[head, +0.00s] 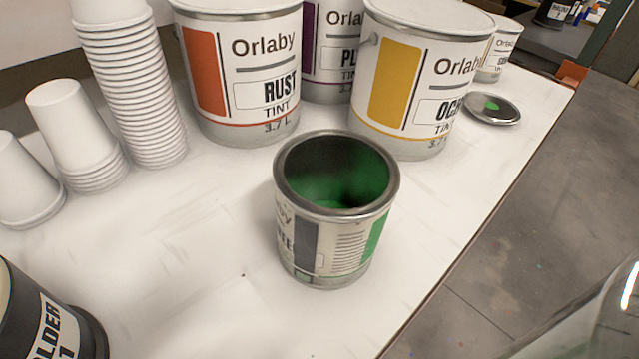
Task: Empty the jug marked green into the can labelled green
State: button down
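The open can (322,245) stands upright on the white tabletop in the middle of the view. Its label is turned partly away, with letters like "EE" and a green stripe showing. Its inside walls and bottom are green; the depth of any paint is unclear. A clear, shiny, curved edge (618,312) shows at the bottom right corner, apart from the can. It may be part of the jug, but no marking shows and most of it is cut off. My gripper is not in view.
Closed cans of rust (245,105), plum (330,65) and ochre (420,85) stand behind the open can. A lid (492,110) with a green spot lies right of them. Paper cup stacks (130,90) stand left. A dark holder (30,320) is front left. The table edge drops off right.

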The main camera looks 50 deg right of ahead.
aim_at(337, 190)
jog(key=i, duration=1)
